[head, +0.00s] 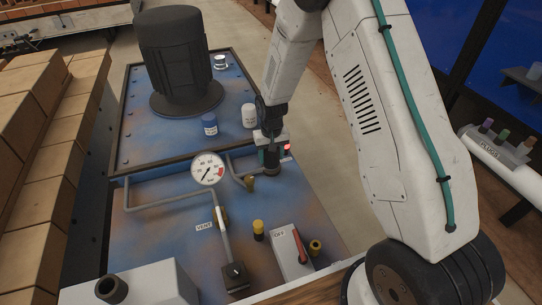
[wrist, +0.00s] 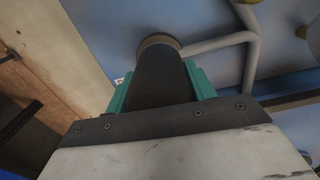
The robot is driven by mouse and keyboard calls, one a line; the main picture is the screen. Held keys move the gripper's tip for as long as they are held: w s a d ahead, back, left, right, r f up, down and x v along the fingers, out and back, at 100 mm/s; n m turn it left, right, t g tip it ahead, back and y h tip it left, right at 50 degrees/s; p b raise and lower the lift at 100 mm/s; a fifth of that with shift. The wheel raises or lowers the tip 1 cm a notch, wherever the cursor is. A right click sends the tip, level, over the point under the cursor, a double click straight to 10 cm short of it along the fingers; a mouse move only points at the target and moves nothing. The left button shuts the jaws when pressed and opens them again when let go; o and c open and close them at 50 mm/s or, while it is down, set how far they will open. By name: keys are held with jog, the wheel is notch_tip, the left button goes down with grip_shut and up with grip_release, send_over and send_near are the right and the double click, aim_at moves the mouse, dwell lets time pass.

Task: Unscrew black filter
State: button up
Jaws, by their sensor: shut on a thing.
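The black filter (wrist: 160,75) is a dark cylinder between the green jaws of my gripper (wrist: 160,90) in the wrist view. The jaws are shut on its sides. Its far end meets a tan-grey round collar with a pale pipe beside it; I cannot tell if it is still threaded there. In the head view my gripper (head: 270,157) points down at the right edge of the blue machine. The lower part of the filter (head: 272,170) shows below the jaws, and the rest is hidden by them.
A pressure gauge (head: 208,169), pipes and an OFF switch box (head: 291,252) are nearer.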

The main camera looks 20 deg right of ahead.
jog(key=shift+n, duration=1.4)
jog(key=shift+n, duration=1.4)
jog(key=shift+n, duration=1.4)
jog(key=shift+n, duration=1.5)
